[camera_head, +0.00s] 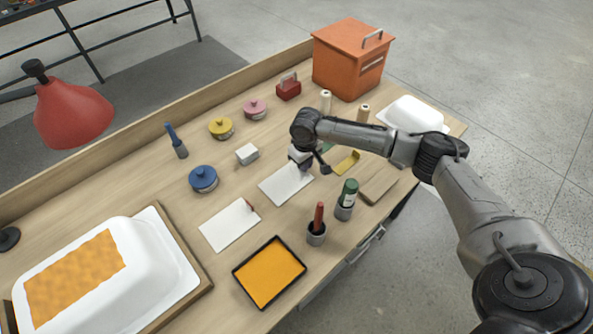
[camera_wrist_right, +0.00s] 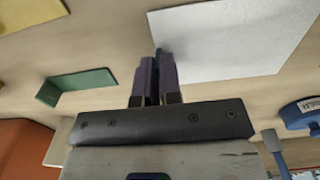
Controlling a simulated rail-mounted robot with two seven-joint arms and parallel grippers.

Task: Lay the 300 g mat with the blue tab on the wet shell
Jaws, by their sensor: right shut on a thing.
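A white mat (camera_head: 285,184) lies flat at mid-table; it also shows in the right wrist view (camera_wrist_right: 235,42). My right gripper (camera_head: 301,160) is at its far edge. In the wrist view the right gripper's dark fingers (camera_wrist_right: 156,75) are closed on a small blue tab (camera_wrist_right: 158,51) at the mat's edge. Whether the mat is lifted at all I cannot tell. A second white mat (camera_head: 230,225) with a red tab lies nearer. A large white shell (camera_head: 155,255) with an orange, wet-looking patch sits on a wooden board at the left. My left gripper is not in view.
An orange-filled black tray (camera_head: 270,272) lies near the front edge. Blue (camera_head: 203,179), yellow (camera_head: 221,128) and pink pots stand behind. A red lamp (camera_head: 75,112) overhangs the left. A smaller white shell (camera_head: 414,113) is at the far right.

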